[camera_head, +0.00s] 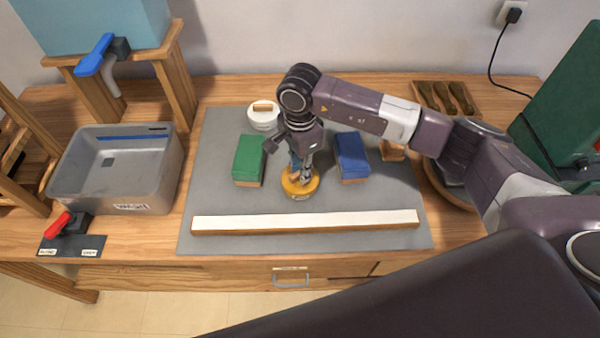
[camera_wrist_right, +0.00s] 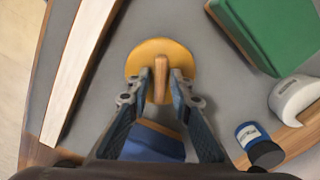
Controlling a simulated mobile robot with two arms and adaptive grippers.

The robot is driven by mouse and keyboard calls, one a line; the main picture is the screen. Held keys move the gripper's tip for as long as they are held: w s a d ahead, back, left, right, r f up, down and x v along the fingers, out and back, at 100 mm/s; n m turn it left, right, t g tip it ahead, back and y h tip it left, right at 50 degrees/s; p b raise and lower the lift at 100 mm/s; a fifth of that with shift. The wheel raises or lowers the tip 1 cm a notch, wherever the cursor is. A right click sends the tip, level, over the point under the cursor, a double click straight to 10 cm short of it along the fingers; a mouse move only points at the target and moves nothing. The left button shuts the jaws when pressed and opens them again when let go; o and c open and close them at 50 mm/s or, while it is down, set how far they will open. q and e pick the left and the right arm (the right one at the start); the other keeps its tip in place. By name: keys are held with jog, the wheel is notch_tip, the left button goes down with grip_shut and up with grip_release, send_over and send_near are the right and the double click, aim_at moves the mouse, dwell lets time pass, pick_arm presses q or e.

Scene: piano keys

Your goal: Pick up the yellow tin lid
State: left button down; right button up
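The yellow tin lid (camera_head: 299,189) lies on the grey mat, between a green block and a blue block. In the right wrist view it is a round yellow disc (camera_wrist_right: 145,52) with an upright wooden handle (camera_wrist_right: 161,78) across its middle. My right gripper (camera_head: 302,170) points down over the lid. In the wrist view its fingertips (camera_wrist_right: 160,84) stand on either side of the handle, partly closed, with a narrow gap seeming to show; contact is hard to tell. The fingers hide part of the lid. My left gripper is not in view.
The green block (camera_head: 249,158) and blue block (camera_head: 351,156) flank the lid closely. A white-topped bar (camera_head: 305,221) lies in front on the mat (camera_head: 215,170). A white round container (camera_head: 263,117) stands behind. A grey metal basin (camera_head: 115,190) is at left.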

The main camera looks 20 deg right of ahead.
grip_shut()
jog(key=shift+r, duration=0.1)
